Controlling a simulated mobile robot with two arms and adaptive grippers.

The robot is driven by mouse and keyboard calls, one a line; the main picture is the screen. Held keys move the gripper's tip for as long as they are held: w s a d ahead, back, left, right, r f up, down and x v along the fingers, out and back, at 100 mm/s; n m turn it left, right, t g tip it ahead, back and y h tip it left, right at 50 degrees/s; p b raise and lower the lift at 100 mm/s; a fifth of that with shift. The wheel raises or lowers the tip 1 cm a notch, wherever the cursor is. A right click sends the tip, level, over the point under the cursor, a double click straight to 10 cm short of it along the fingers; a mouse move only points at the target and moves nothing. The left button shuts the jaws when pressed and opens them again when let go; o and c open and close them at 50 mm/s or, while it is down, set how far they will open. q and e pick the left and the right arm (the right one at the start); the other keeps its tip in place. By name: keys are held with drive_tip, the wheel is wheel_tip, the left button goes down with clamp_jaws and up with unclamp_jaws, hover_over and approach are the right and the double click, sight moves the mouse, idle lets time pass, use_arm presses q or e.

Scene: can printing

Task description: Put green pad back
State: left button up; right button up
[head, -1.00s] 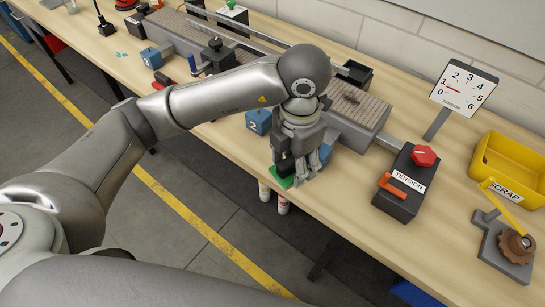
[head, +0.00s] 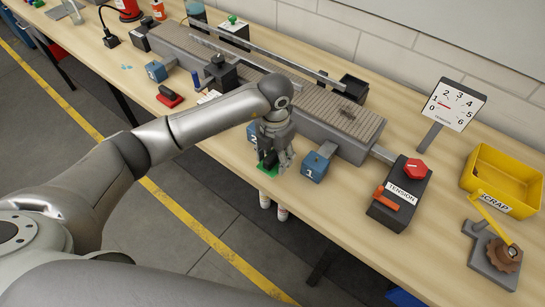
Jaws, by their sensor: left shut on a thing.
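The green pad (head: 268,170) shows as a small green edge with a black part above it, at the front edge of the table, under my left gripper. My left gripper (head: 272,160) points down and is shut on the pad's black upper part. The fingers hide most of the pad, and I cannot tell whether it touches the table. A red pad (head: 170,98) with a dark top lies on the table farther left. My right gripper is not in view.
Blue blocks marked 1 (head: 315,168) and 2 (head: 252,134) stand close beside my left gripper. The conveyor (head: 320,105) runs behind. White cans (head: 282,213) show below the table edge.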

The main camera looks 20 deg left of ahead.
sight(273, 163)
use_arm(q)
drive_tip(key=shift+w+a+f, duration=0.45)
drive_tip(key=shift+w+f, duration=0.05)
drive_tip(key=shift+f, duration=0.3)
wheel_tip(273, 163, down, 3)
drive_tip(key=shift+p, duration=0.6)
drive_tip(key=shift+f, duration=0.1)
drive_tip(key=shift+f, duration=0.15)
drive_tip(key=o, duration=1)
